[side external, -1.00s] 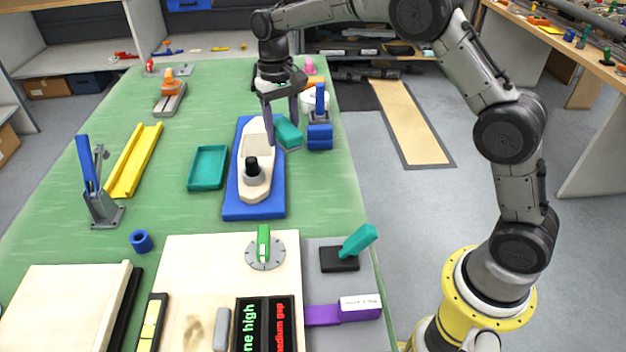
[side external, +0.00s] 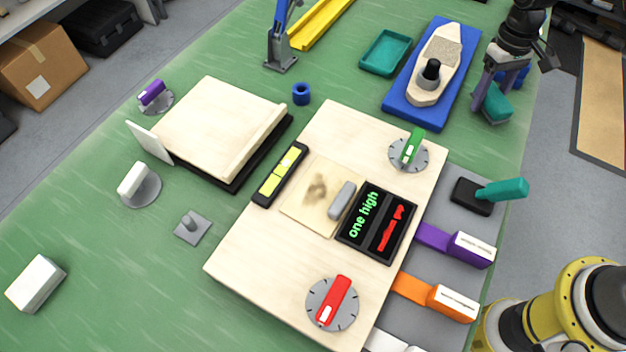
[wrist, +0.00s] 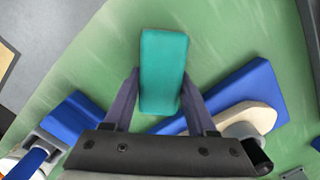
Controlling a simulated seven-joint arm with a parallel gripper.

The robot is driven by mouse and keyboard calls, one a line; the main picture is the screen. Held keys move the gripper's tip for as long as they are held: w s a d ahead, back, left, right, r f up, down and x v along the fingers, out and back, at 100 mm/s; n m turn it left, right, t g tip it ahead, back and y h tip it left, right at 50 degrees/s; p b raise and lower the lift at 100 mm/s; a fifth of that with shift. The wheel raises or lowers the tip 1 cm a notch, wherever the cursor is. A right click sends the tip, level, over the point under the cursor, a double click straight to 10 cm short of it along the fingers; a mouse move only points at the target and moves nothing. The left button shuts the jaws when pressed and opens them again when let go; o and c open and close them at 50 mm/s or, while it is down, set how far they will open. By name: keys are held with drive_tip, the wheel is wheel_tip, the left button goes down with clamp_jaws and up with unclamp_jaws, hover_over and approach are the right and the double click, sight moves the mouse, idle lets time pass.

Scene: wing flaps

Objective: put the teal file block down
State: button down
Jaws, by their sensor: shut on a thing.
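The teal file block (side external: 495,107) is held between the fingers of my gripper (side external: 488,92). It is beside the right edge of the blue board (side external: 461,100), which bears a pale boat shape (side external: 437,65). In the wrist view the block (wrist: 163,60) is upright in the picture, with a violet-grey finger of my gripper (wrist: 160,78) on each side. My gripper is shut on it. The green table shows around it, and I cannot tell whether its underside touches the table.
A blue block (wrist: 72,118) lies on the left in the wrist view. A teal tray (side external: 386,53) stands left of the board. A black base with a teal lever (side external: 500,190) is nearer the front. The table's right edge is close to the block.

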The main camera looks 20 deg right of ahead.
drive_tip(key=r+m, duration=0.1)
drive_tip(key=r, duration=0.1)
drive_tip(key=w+r+m, duration=0.1)
drive_tip(key=r, duration=0.2)
drive_tip(key=w+r+m, duration=0.1)
drive_tip(key=r, duration=0.2)
drive_tip(key=shift+r+m, duration=0.15)
drive_tip(key=shift+m, duration=0.15)
drive_tip(key=s+m, duration=0.1)
drive_tip(key=s, duration=0.1)
drive_tip(key=s+m, duration=0.1)
drive_tip(key=s, duration=0.1)
drive_tip(key=shift+d+y, duration=0.2)
drive_tip(key=shift+y, duration=0.2)
drive_tip(key=s+d+r+m, duration=0.3)
drive_tip(key=s+r, duration=0.1)
drive_tip(key=s, duration=0.6)
approach(500, 99)
drive_tip(key=s+d+f, duration=0.2)
drive_tip(key=s+d, duration=0.1)
drive_tip(key=d, duration=0.1)
drive_tip(key=w+f, duration=0.4)
drive_tip(key=f, duration=0.1)
drive_tip(key=shift+w+f, duration=0.25)
drive_tip(key=shift+w, duration=0.1)
drive_tip(key=shift+w+f, duration=0.3)
drive_tip(key=shift+f, duration=0.15)
wheel_tip(500, 99, down, 3)
drive_tip(key=shift+w+f, duration=0.15)
